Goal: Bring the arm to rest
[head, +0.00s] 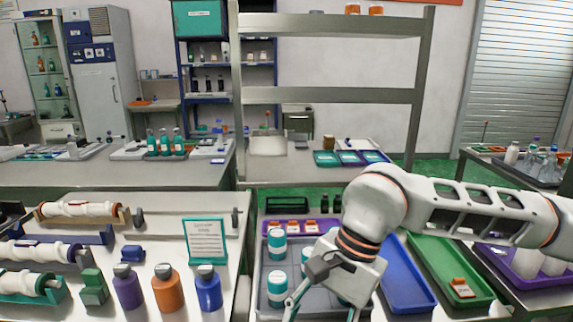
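My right arm (455,204) reaches in from the right edge of the head view, white with orange rings, and bends down at the wrist. My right gripper (296,300) hangs low over a grey tray (264,303) that holds several white jars with teal bands (277,242). Some jars are partly hidden behind the gripper and wrist. The fingertips are partly cut off at the bottom edge, so whether it is open or shut, or touches a jar, does not show. My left gripper is out of the picture.
A blue tray (405,275) and a green tray (440,262) lie right of the wrist. Purple, orange (167,290) and blue bottles stand left, by a teal-framed sign (206,241). White sleeved pieces (75,209) rest in holders farther left. A metal shelf frame (330,95) rises behind.

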